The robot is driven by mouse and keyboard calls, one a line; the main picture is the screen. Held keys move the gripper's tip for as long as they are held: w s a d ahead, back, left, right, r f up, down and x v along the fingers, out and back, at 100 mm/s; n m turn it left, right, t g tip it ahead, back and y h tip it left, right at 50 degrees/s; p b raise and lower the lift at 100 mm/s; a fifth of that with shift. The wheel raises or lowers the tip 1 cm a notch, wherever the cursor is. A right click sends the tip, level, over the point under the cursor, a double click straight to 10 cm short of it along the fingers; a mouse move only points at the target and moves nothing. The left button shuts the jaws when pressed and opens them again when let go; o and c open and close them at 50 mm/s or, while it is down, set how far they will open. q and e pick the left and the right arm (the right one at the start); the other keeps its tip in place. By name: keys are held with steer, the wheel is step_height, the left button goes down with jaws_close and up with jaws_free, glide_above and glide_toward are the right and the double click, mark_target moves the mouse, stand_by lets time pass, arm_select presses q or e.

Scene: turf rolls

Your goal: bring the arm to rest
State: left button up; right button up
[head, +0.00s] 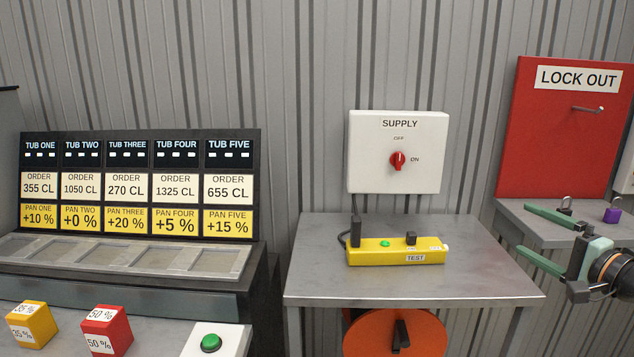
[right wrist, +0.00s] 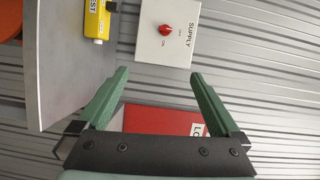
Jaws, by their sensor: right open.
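My right gripper (head: 524,230) reaches in from the right edge of the head view. Its two green fingers are spread apart with nothing between them. It is in the air right of the steel table, in front of the lock out shelf. In the right wrist view the open fingers (right wrist: 159,73) frame bare wall, with the white supply box (right wrist: 167,32) beyond the tips. My left gripper is not in view.
The supply box (head: 397,180) has a red knob (head: 398,160), its grip looking upright. A yellow tester (head: 385,254) lies on the steel table (head: 460,280). A red lock out board (head: 560,130) stands behind padlocks (head: 612,215) on a shelf. Tub displays (head: 135,147) are left.

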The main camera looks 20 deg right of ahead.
steer(key=a+f+n+g+p, duration=0.15)
steer(key=a+f, duration=0.25)
steer(key=f, duration=0.4)
steer(key=a+f+n+g+h+p, duration=0.1)
steer(key=a+f+n+g, duration=0.15)
steer(key=f, duration=0.55)
steer(key=a+f+n+g+p, duration=0.1)
steer(key=a+f+n, duration=0.1)
steer(key=a+f, duration=0.45)
arm_select(q)
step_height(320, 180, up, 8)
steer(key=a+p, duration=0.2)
steer(key=p, duration=0.3)
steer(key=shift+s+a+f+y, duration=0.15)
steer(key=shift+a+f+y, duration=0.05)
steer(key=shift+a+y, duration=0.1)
arm_select(e)
steer(key=s+a+f+n+g+y, duration=0.1)
steer(key=s+a+f+n, duration=0.5)
steer(key=s+a, duration=0.3)
steer(key=s+a+f+n+g+y, duration=0.1)
steer(key=s+a+f+n, duration=0.5)
steer(key=a, duration=0.8)
steer(key=s+f+g, duration=0.1)
steer(key=s, duration=0.2)
steer(key=shift+s+a+f+n, duration=0.15)
steer(key=shift+s+a+n, duration=0.1)
steer(key=shift+s+n, duration=0.05)
